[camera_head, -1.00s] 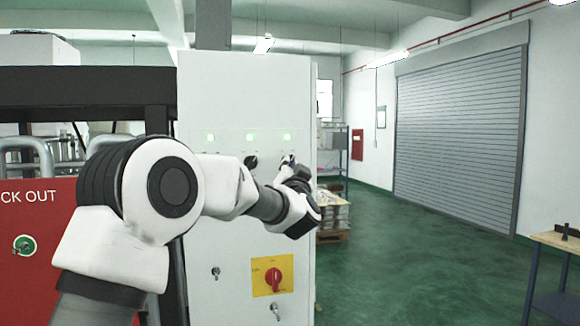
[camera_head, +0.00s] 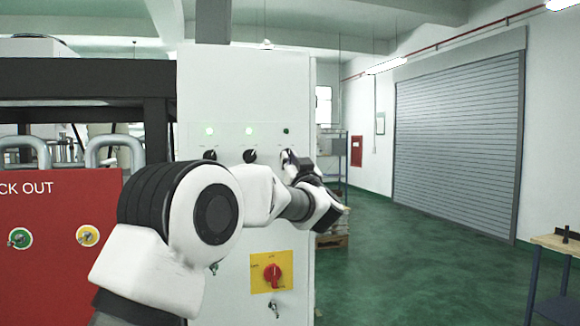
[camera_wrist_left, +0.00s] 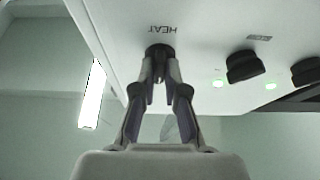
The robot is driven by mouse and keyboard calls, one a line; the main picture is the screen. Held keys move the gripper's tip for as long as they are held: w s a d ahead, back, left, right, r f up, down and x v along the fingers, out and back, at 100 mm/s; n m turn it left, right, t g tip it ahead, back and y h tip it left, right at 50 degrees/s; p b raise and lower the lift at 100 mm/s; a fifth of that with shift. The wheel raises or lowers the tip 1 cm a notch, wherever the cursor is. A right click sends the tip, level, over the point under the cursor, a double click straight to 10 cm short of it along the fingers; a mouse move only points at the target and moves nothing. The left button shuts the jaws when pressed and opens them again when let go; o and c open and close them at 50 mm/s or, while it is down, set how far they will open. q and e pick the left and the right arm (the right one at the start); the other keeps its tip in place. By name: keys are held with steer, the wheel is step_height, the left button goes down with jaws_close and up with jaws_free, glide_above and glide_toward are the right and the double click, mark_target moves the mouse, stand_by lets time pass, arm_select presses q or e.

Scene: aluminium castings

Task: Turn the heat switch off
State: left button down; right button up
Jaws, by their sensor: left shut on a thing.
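The heat switch is a black rotary knob (camera_wrist_left: 160,50) under the upside-down label HEAT in the left wrist view. My left gripper (camera_wrist_left: 160,74) is shut on this knob, and its fingers hide much of it. In the head view the left gripper (camera_head: 291,160) is at the rightmost knob of the white cabinet (camera_head: 240,85). The lamp (camera_head: 286,131) above that knob is dark. The lamps over the left knob (camera_head: 210,155) and the middle knob (camera_head: 249,156) glow green. My right gripper is not in view.
A red main switch (camera_head: 272,275) on a yellow plate sits lower on the cabinet. A red lock-out board (camera_head: 60,255) stands at the left. Green floor is open to the right, before a grey roller shutter (camera_head: 455,145). A table (camera_head: 556,243) stands at the far right.

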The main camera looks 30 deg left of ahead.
arm_select(q)
steer(key=shift+w+d+n+g+y, duration=0.1)
steer(key=shift+n+g+y, duration=0.15)
steer(key=shift+n+g, duration=0.8)
steer(key=shift+a+n+g+y, duration=0.1)
steer(key=shift+n+g+y, duration=0.2)
steer(key=shift+n, duration=1.45)
steer(key=shift+w+d+n+g+y, duration=0.1)
steer(key=shift+n+g+y, duration=0.15)
steer(key=shift+n+g, duration=0.8)
steer(key=shift+n+t, duration=0.4)
steer(key=shift+n, duration=0.05)
steer(key=c, duration=1.2)
jaws_free()
